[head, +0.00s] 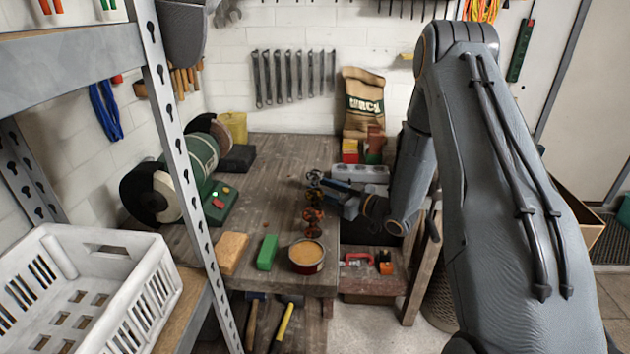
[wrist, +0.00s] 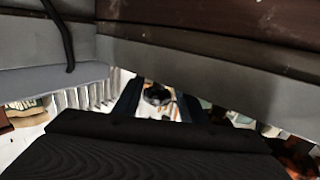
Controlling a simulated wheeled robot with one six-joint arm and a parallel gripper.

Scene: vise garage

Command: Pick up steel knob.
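My gripper (head: 325,187) reaches left over the right part of the wooden bench, its fingers pointing left. A small dark round piece (head: 314,178), which may be the steel knob, is at its fingertips, above some reddish-brown round pieces (head: 312,217). In the wrist view, a dark rounded thing (wrist: 157,95) shows between the two fingers (wrist: 158,100), with light gaps on both sides. The fingers stand apart, and I see no clear contact. I cannot tell for sure that this thing is the steel knob.
A green bench grinder (head: 200,160) stands at the bench's left. A tan sponge-like block (head: 232,252), a green block (head: 267,252) and a round tin (head: 306,256) lie near the front edge. A white crate (head: 150,285) and metal shelf post (head: 190,180) are front left.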

